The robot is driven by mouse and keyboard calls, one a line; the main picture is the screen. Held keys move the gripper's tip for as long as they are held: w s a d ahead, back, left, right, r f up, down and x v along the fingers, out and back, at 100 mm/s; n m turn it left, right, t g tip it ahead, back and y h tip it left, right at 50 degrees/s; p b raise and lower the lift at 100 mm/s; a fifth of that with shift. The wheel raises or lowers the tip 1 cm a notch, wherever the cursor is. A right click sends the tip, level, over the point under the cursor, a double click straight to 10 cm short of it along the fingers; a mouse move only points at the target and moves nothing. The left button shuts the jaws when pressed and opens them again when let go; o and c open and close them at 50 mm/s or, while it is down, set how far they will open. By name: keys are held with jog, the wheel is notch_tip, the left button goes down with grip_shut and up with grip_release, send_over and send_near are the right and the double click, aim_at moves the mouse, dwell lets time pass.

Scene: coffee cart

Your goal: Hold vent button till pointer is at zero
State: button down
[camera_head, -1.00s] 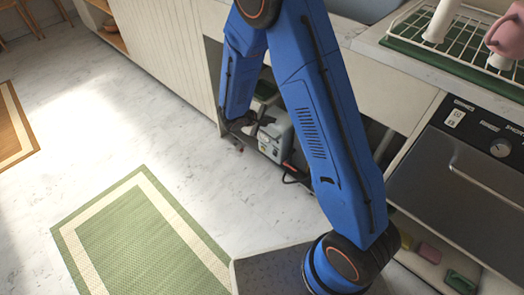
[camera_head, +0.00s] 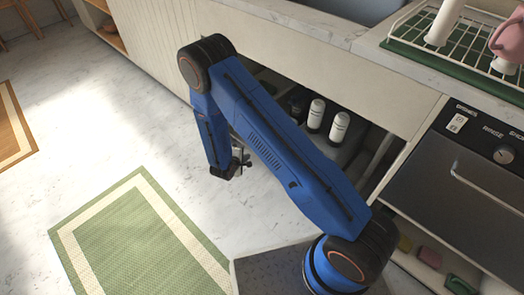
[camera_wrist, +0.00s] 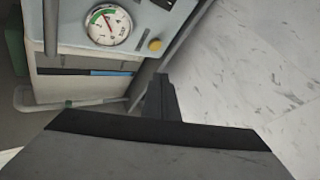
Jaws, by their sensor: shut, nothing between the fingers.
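A grey machine (camera_wrist: 68,35) shows in the wrist view, with a round dial gauge (camera_wrist: 109,26) on its face. The dial has a green band, and its pointer looks reddish and leans up and left; the exact reading is too small to tell. A round yellow button (camera_wrist: 155,45), likely the vent button, sits right of the gauge near the machine's edge. My gripper (camera_wrist: 160,82) is shut and empty, its tip just below the button in the picture; they look apart. In the head view my gripper (camera_head: 241,158) is small, and my arm hides the machine.
Two white bottles (camera_head: 316,114) stand in the open space under the counter (camera_head: 345,80). A dark-fronted appliance (camera_head: 465,190) is at the right. Pale floor (camera_head: 110,140) and a green mat (camera_head: 140,240) lie clear at the left.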

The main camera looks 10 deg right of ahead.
jog(key=shift+n+y, duration=0.4)
jog(key=f, duration=0.1)
jog(key=a+f, duration=0.1)
jog(key=f, duration=0.1)
jog(key=s+f, duration=0.1)
jog(key=f, duration=0.1)
jog(key=shift+a+f, duration=0.2)
jog(key=shift+a, duration=0.05)
jog(key=shift+w, duration=0.1)
jog(key=w+d, duration=0.4)
jog(key=d, duration=0.3)
jog(key=shift+w+d, duration=0.2)
jog(key=shift+w, duration=0.2)
jog(key=shift+d, duration=0.1)
dwell(1.5)
jog(key=shift+w+d, duration=0.2)
jog(key=shift+d, duration=0.05)
jog(key=shift+w+d, duration=0.25)
jog(key=shift+d, duration=0.15)
dwell(2.2)
jog(key=shift+a, duration=0.15)
jog(key=shift+s+a, duration=0.45)
jog(key=shift+a, duration=0.15)
jog(key=shift+s+a, duration=0.1)
jog(key=shift+a, duration=0.05)
